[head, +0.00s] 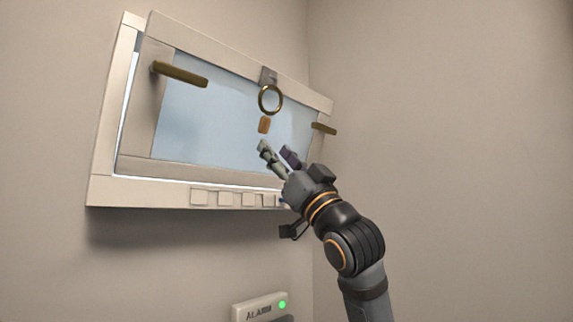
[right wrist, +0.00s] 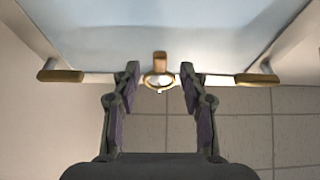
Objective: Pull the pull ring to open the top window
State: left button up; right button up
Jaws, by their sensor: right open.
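The top window (head: 215,110) has a pale frame and bluish glass, and is mounted high on the wall. A brass pull ring (head: 270,98) hangs from a small metal plate at the sash's top rail. A small orange-brown piece (head: 264,124) shows just below the ring. My right gripper (head: 276,150) is open and empty, below the ring and pointing up toward it. In the right wrist view, the ring (right wrist: 158,80) appears centred between the two fingertips (right wrist: 160,69); whether it is between them in depth cannot be told. My left gripper is out of view.
Brass handles stick out at the sash's left (head: 180,74) and right (head: 324,128). Several small pale blocks (head: 225,199) line the lower frame. The right wall is bare.

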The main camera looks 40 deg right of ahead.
jog(key=shift+v, duration=2.1)
jog(key=shift+y, duration=0.3)
